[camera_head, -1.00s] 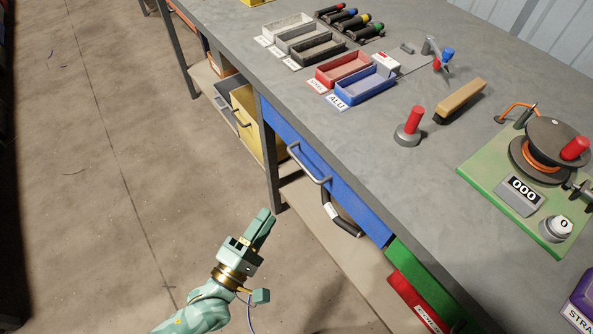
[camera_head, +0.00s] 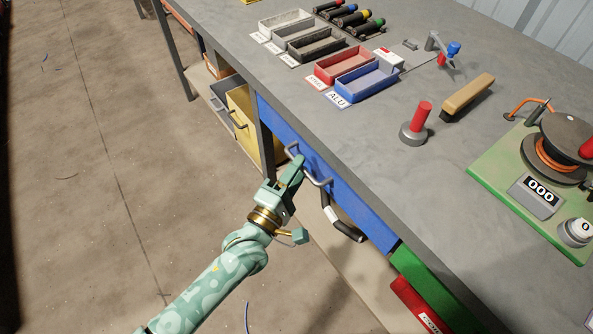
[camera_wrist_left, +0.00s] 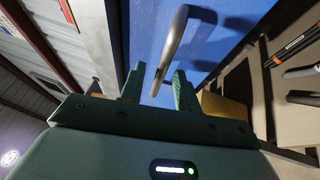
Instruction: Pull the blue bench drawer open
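The blue drawer (camera_head: 345,197) is set in the front of the bench, and its face looks flush with the bench front. Its grey bar handle (camera_head: 320,182) sticks out from the face. My left gripper (camera_head: 295,170) is at the handle's left part. In the left wrist view the two fingers (camera_wrist_left: 157,90) stand apart, with the handle (camera_wrist_left: 171,50) running between them and the blue face (camera_wrist_left: 215,30) beyond. I see a gap beside the handle, so the fingers do not look closed on it. My right gripper is out of view.
A green front (camera_head: 425,282) and a red bin (camera_head: 415,305) are to the right, a yellow bin (camera_head: 241,121) to the left. Trays and a spool stand on the bench top.

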